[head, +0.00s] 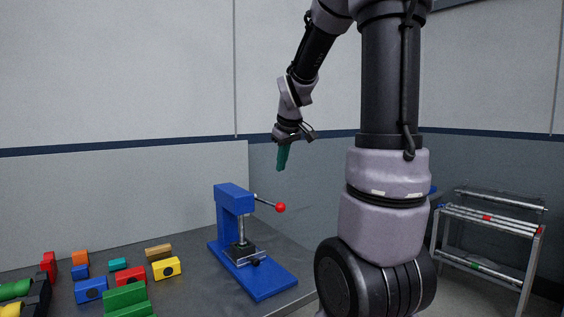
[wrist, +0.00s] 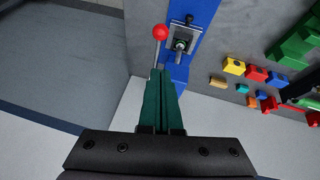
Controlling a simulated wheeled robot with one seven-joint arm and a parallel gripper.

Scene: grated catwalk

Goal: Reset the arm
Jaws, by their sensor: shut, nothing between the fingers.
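My gripper (head: 282,158) hangs from my raised arm in the head view, its teal fingers pointing down. It is in the air above and beyond the blue lever press (head: 229,201) and apart from it. In the wrist view my gripper (wrist: 161,75) has its two green fingers together at the tips with nothing between them. The press's red lever knob (head: 280,207) stands out to the right of the press in the head view. In the wrist view the red knob (wrist: 160,32) appears just past the fingertips, with the blue press (wrist: 205,14) beside it.
A grey table (head: 192,291) carries the press and several coloured blocks, including a yellow block (head: 167,268) and a blue block (head: 91,289), at the lower left. A metal rack (head: 491,226) stands at the right. Walls close off the back. The air around my gripper is clear.

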